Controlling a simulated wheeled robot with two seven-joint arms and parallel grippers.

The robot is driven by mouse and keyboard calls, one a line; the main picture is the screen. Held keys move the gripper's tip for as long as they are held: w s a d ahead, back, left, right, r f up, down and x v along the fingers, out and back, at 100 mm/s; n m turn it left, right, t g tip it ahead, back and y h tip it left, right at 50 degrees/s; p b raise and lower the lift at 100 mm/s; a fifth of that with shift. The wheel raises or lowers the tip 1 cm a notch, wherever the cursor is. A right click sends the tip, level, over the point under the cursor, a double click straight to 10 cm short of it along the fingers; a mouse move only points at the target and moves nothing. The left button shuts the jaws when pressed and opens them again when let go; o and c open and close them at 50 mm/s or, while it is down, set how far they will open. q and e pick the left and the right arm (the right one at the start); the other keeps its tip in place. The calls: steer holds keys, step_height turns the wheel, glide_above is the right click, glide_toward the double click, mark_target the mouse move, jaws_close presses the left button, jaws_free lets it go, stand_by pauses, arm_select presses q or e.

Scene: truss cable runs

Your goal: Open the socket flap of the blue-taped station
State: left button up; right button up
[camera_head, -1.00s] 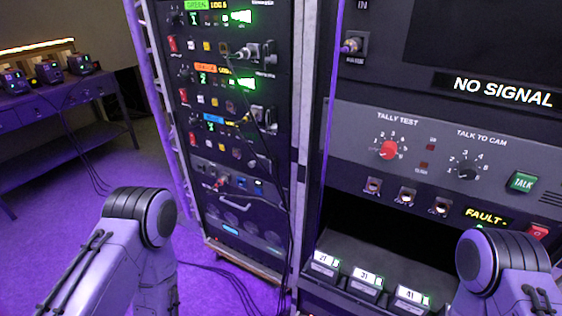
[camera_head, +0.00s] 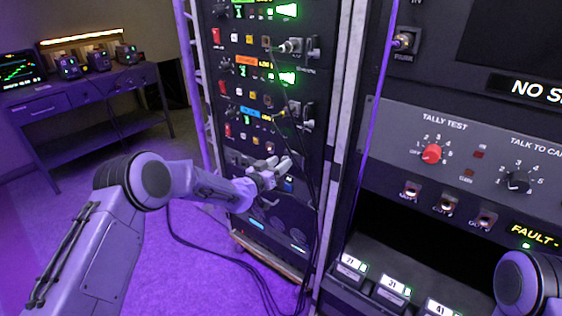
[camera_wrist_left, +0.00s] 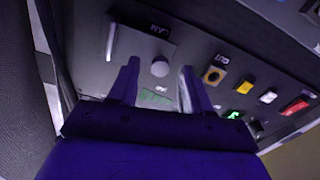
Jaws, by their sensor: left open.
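The blue-taped station (camera_head: 248,112) is the third row down on the rack in the head view. My left gripper (camera_head: 280,165) is just in front of the rack, at the right end of that station's lower controls, and covers part of them. In the left wrist view a grey square flap marked CAM (camera_wrist_left: 140,50) with a round knob (camera_wrist_left: 160,67) lies flat against the panel and looks closed. The open, empty left fingers (camera_wrist_left: 160,72) stand on either side of the knob, apart from it. The tape does not show there. My right gripper is out of frame.
Green-taped and orange-taped (camera_head: 246,60) stations with plugged connectors (camera_head: 292,46) are above. Thin cables hang down the rack's right side. A console (camera_head: 460,150) stands right.

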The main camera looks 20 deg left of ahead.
arm_select(q)
steer(key=shift+x, duration=0.85)
jaws_close()
steer(key=shift+s, duration=0.1)
